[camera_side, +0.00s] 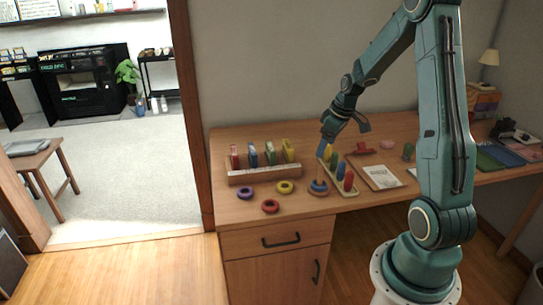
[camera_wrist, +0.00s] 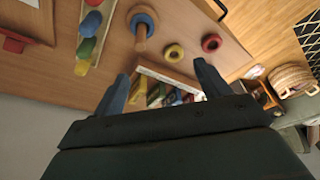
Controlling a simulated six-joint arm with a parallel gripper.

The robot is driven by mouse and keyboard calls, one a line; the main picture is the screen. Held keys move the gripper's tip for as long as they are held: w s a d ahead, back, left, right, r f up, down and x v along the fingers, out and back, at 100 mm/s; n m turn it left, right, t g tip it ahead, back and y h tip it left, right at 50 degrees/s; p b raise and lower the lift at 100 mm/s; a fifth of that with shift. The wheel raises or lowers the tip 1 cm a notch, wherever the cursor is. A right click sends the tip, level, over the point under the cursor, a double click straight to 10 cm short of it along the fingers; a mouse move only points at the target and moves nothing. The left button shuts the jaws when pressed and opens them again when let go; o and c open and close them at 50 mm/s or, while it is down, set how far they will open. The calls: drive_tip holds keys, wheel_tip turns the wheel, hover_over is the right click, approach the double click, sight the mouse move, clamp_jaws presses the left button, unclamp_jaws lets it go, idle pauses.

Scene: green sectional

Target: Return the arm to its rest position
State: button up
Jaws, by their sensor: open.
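A peg stand (camera_side: 318,188) with a blue ring, loose purple (camera_side: 245,193), yellow (camera_side: 285,187) and red (camera_side: 270,206) rings, a peg board (camera_side: 345,188) and a clipboard (camera_side: 381,177) lie nearby.

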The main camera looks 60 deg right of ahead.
drive_tip(key=s+a+r+t, duration=0.1)
drive_tip(key=a+r, duration=0.6)
drive_tip(key=a, duration=0.2)
drive_tip(key=s+a+r, duration=0.1)
drive_tip(key=a+r, duration=0.5)
drive_tip(key=a, duration=0.3)
drive_tip(key=s+a+r+t, duration=0.1)
drive_tip(key=s+a+r, duration=0.3)
drive_tip(key=s+a, duration=0.7)
drive_tip(key=shift+s, duration=0.75)
